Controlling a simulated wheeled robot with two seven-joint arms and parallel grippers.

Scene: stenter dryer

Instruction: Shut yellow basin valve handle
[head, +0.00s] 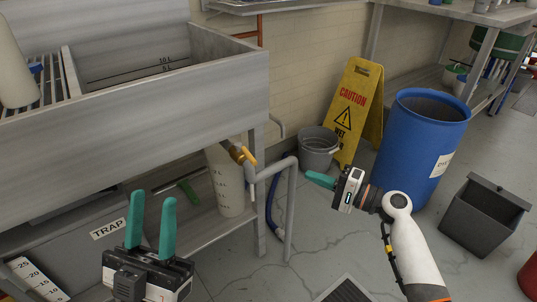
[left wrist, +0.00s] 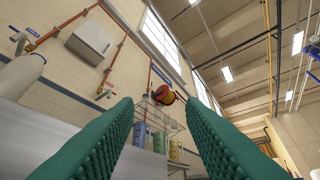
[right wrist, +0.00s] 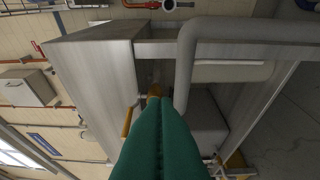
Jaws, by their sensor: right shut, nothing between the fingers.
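The yellow valve handle (head: 248,156) sits on a brass valve at the basin's lower right corner, next to the grey drain pipe. In the right wrist view the handle (right wrist: 127,121) shows left of my green fingers, and the brass valve body (right wrist: 154,90) shows just beyond their tips, partly hidden. My right gripper (head: 308,175) is shut and empty, to the right of the handle and apart from it in the head view. It also fills the lower middle of the right wrist view (right wrist: 165,102). My left gripper (head: 152,197) is open and empty in front of the basin; its spread fingers frame the left wrist view (left wrist: 163,105).
The metal basin (head: 150,120) fills the upper left. A grey pipe (head: 291,205) stands between the valve and my right gripper. A white container (head: 226,185) stands below the valve. A grey bucket (head: 319,150), caution sign (head: 357,105) and blue drum (head: 418,140) stand behind.

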